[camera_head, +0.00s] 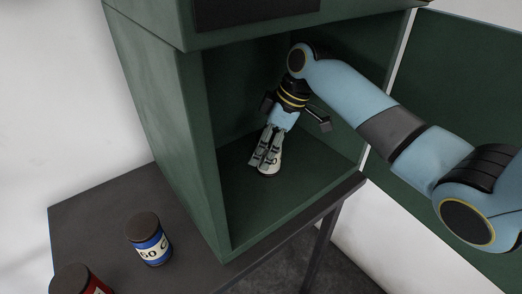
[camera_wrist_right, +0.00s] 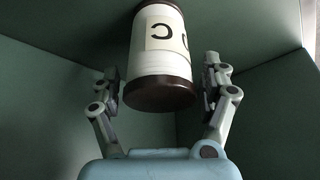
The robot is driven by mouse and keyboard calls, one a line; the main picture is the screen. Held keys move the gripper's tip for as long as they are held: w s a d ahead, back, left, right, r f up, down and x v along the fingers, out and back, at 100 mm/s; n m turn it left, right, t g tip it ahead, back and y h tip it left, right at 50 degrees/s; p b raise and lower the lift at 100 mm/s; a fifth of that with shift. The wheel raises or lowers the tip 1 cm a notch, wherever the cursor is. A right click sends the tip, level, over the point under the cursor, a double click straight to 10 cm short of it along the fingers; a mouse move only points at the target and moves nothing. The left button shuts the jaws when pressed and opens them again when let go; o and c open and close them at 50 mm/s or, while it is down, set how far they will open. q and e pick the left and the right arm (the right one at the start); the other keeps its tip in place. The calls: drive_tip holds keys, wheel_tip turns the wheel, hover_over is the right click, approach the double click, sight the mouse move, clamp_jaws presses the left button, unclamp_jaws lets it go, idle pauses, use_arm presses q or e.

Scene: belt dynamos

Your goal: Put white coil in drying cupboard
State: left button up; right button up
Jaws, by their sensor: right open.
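The white coil (camera_head: 272,167) stands on the floor of the green drying cupboard (camera_head: 165,110), mostly hidden behind my right gripper (camera_head: 264,164) in the head view. In the right wrist view the white coil (camera_wrist_right: 162,52) has dark brown ends and a pale label with black lettering. My right gripper (camera_wrist_right: 161,80) is open, with one finger on each side of the coil. A small gap shows at the left finger; the right finger is very close to the coil, and I cannot tell whether it touches. My left gripper is not in view.
The cupboard door (camera_head: 465,75) stands open on the right. A blue coil (camera_head: 151,246) and a red coil (camera_head: 96,287) stand on the dark table (camera_head: 90,220) left of the cupboard. The cupboard floor around the white coil is clear.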

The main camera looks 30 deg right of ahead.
drive_tip(key=v, duration=0.5)
drive_tip(key=shift+s+d+r, duration=0.1)
drive_tip(key=shift+d+r, duration=0.05)
drive_tip(key=shift+r, duration=0.2)
